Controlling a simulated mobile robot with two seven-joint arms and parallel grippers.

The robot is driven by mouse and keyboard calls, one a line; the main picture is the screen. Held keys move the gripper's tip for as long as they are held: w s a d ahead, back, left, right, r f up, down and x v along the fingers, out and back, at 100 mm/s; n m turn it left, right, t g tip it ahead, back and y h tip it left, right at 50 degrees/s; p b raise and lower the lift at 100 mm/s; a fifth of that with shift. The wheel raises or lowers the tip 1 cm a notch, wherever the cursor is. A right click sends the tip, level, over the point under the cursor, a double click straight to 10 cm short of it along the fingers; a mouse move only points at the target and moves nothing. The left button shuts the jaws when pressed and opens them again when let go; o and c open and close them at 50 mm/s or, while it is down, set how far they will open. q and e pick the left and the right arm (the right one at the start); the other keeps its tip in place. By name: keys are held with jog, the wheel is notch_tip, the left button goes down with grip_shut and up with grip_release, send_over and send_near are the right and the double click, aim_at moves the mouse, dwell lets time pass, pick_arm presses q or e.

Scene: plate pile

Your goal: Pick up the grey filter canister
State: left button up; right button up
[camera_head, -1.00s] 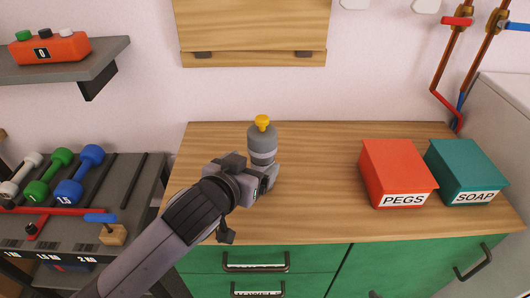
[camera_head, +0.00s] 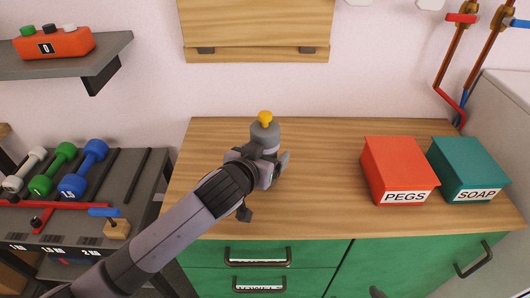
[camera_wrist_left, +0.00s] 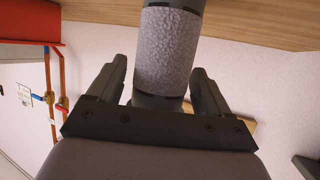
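The grey filter canister (camera_head: 265,132) stands upright on the wooden counter, with a yellow knob on top and a pale band. My left gripper (camera_head: 264,160) is in front of it and hides its lower part. One finger shows to the right of the canister, apart from it. In the left wrist view the canister's pale textured band (camera_wrist_left: 167,48) lies between the two spread fingers of the left gripper (camera_wrist_left: 160,70). A gap shows on the left side; contact on the right side cannot be told.
A red PEGS box (camera_head: 396,165) and a teal SOAP box (camera_head: 466,165) stand on the counter (camera_head: 320,180) to the right, with clear wood between. A dumbbell rack (camera_head: 125,185) is at the left. A wooden wall panel (camera_head: 257,25) hangs behind the canister.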

pick_arm(q)
jog(key=c, duration=1)
jog(key=shift+r, duration=0.1)
notch_tip(320, 180, up, 20)
